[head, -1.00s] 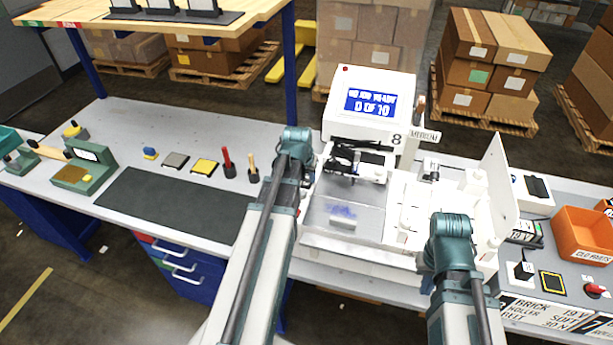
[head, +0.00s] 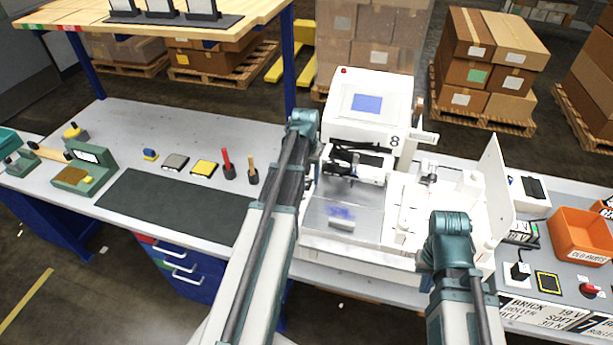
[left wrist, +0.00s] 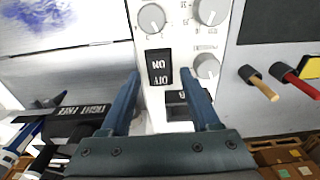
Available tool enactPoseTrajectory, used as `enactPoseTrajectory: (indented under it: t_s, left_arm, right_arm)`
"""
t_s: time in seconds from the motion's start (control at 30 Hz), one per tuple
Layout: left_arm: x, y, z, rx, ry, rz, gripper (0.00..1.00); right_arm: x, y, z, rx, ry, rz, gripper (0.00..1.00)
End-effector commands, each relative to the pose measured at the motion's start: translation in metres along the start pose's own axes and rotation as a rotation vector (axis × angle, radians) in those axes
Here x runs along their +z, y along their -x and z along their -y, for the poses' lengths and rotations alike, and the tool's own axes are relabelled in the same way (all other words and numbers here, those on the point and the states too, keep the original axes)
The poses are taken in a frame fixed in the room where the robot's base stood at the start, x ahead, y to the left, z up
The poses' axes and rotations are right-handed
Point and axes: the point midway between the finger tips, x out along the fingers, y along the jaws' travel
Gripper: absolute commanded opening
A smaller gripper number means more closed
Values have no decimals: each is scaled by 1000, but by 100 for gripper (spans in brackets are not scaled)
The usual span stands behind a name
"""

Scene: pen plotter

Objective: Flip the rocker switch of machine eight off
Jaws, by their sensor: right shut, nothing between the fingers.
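Machine eight (head: 372,115) is a white plotter with an 8 on its front and a screen (head: 366,103) that is plain pale blue, without text. Its black rocker switch (left wrist: 159,67) shows in the left wrist view on a white panel, with ON and OFF lettering upside down. My left gripper (left wrist: 160,75) is open, its two fingertips on either side of the switch in that view. Nothing is held between them. Whether a finger touches the switch cannot be told. In the head view my left arm hides the switch. My right gripper is not visible there; only its arm shows.
Grey knobs (left wrist: 152,18) sit close to the switch. Red-handled (head: 227,163) and wooden-handled (head: 253,170) tools stand left of the machine. An orange bin (head: 583,233) stands at the right.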

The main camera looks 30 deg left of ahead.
Motion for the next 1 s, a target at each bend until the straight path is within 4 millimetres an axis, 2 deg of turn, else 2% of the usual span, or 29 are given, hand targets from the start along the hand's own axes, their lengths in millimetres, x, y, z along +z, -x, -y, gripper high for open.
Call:
enactPoseTrajectory:
  t_s: [0.27, 0.47, 0.67, 1.0]
  left_arm:
    - [0, 2, 0, 0, 0, -1, 62]
    - [0, 13, 0, 0, 0, -1, 62]
    - [0, 38, 0, 0, 0, -1, 62]
    - [0, 91, 0, 0, 0, -1, 62]
  right_arm:
    - [0, 2, 0, 0, 0, 0, 0]
    - [1, 13, -1, 0, 0, 0, 0]
    - [2, 37, -4, 0, 0, 0, 0]
    - [5, 90, -8, -3, -12, 0, 0]
